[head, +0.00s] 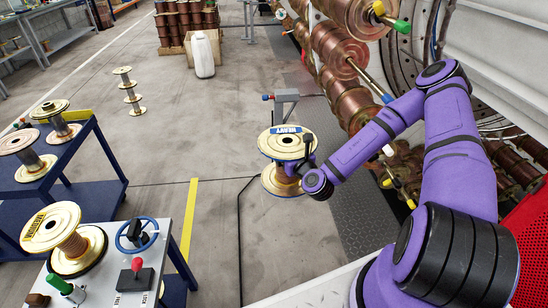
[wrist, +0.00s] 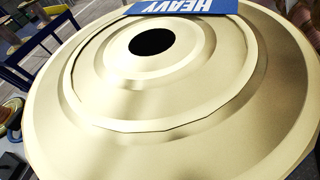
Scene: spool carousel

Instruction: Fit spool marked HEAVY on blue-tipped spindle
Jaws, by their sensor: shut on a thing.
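The spool marked HEAVY (head: 277,142) has pale gold flanges, a copper-wound core and a blue label. It is held upright in mid-picture in the head view, its top flange facing up. My gripper (head: 296,170) is shut on it at its right side, between the two flanges; the fingers are largely hidden. In the wrist view the spool's flange (wrist: 80,120) fills the picture, with its dark centre hole and part of the label. The blue-tipped spindle (head: 374,84) sticks out from the carousel toward the lower right, up and right of the spool and apart from it.
Other carousel spindles have green (head: 401,26), white and yellow tips; several carry copper spools (head: 340,50). A blue cart (head: 75,165) holds more spools. Open floor lies left of the held spool.

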